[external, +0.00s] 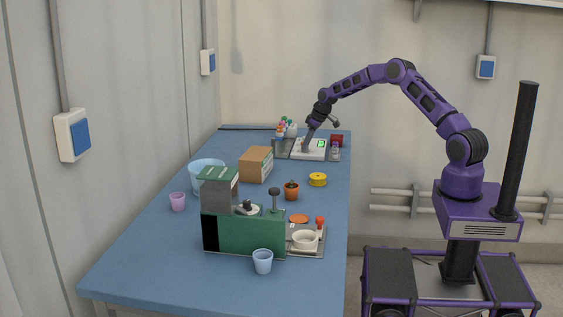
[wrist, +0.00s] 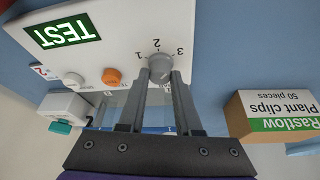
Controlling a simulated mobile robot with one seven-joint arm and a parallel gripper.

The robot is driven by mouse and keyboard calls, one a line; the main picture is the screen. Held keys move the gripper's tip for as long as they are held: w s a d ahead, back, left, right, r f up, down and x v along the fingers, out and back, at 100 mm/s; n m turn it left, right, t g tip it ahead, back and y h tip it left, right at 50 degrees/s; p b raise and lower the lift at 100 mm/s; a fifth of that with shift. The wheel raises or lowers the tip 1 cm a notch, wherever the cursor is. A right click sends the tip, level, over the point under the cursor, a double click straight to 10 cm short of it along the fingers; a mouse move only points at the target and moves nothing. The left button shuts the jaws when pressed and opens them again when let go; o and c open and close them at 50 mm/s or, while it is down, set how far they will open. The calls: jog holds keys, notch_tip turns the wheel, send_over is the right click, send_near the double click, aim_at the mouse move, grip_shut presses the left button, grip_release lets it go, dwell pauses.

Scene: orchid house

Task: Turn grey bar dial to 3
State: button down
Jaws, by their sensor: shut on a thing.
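The grey bar dial (wrist: 158,67) sits on a white panel (wrist: 118,62) in the wrist view, where the picture is upside down. The numbers 1, 2 and 3 are printed around its far side. My gripper (wrist: 162,78) is shut on the dial, with one finger on each side of it. I cannot tell exactly which number the bar points to. In the external view my gripper (external: 305,149) reaches down to the white panel (external: 312,155) at the far end of the blue table, and the dial is hidden there.
On the panel are a green TEST display (wrist: 62,32), an orange knob (wrist: 112,77) and a white knob (wrist: 73,79). A plant clips box (wrist: 270,115) stands nearby. A yellow spool (external: 318,180), a potted cactus (external: 291,194) and a green machine (external: 245,233) stand nearer the camera.

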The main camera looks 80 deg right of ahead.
jog(key=shift+a+m+h+b, duration=0.1)
jog(key=shift+m+h+b, duration=0.35)
jog(key=shift+m, duration=0.95)
jog(key=c, duration=0.6)
grip_release()
jog(key=shift+r, duration=0.1)
jog(key=v, duration=1.7)
jog(key=shift+a+p, duration=0.2)
jog(key=shift+p, duration=0.25)
jog(key=shift+w+r, duration=0.15)
